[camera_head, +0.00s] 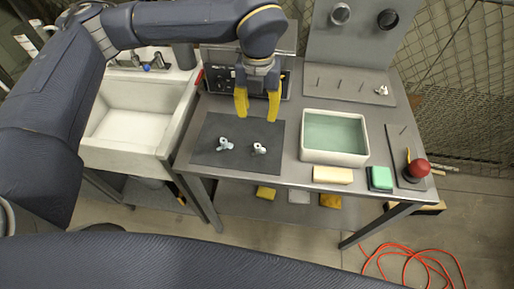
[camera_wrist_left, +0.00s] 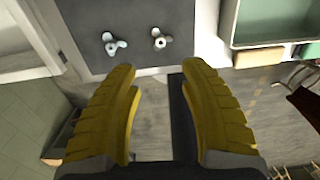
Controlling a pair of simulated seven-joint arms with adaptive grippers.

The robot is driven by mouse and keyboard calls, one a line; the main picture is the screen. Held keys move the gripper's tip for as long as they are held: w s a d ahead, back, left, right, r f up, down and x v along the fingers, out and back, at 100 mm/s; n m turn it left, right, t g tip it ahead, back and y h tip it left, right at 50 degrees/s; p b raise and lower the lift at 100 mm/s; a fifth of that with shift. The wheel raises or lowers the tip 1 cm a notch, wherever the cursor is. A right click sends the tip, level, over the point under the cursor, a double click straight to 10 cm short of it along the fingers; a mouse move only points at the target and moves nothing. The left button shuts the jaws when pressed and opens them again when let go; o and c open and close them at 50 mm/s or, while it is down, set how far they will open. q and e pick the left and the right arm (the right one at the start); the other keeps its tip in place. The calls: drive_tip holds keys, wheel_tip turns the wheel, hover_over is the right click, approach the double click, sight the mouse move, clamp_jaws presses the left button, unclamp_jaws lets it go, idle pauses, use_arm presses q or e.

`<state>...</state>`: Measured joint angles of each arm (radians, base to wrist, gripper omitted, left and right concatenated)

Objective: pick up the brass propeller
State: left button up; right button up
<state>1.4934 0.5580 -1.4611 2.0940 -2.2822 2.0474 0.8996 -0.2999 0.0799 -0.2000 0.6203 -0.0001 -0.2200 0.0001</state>
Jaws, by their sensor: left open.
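Two small propellers lie apart on the dark mat (camera_head: 205,150). The left one (camera_head: 225,144) looks pale bluish-grey, the right one (camera_head: 259,149) whitish with a dark centre. Both show in the left wrist view, the bluish one (camera_wrist_left: 113,44) and the whitish one (camera_wrist_left: 158,39). A third small, pale propeller-like piece (camera_head: 381,90) sits at the right of the peg rack. None looks clearly brass-coloured. My left gripper (camera_head: 257,117) has yellow fingers, is open and empty, and hangs above the table beyond the mat's propellers. My right gripper is not in view.
A white-rimmed tank (camera_head: 334,160) of greenish water stands right of the mat. A cream block (camera_head: 333,175), a green sponge (camera_head: 380,178) and a red knob (camera_head: 417,168) sit near the front edge. A sink (camera_head: 127,131) is left. The peg rack (camera_head: 330,90) stands behind.

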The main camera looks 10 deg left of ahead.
sight(258, 145)
use_arm(q)
wheel_tip(258, 145, down, 15)
drive_tip(key=shift+s+f, duration=0.15)
drive_tip(key=shift+f, duration=0.05)
idle(0.7)
drive_tip(key=shift+c, duration=0.2)
clamp_jaws()
idle(0.4)
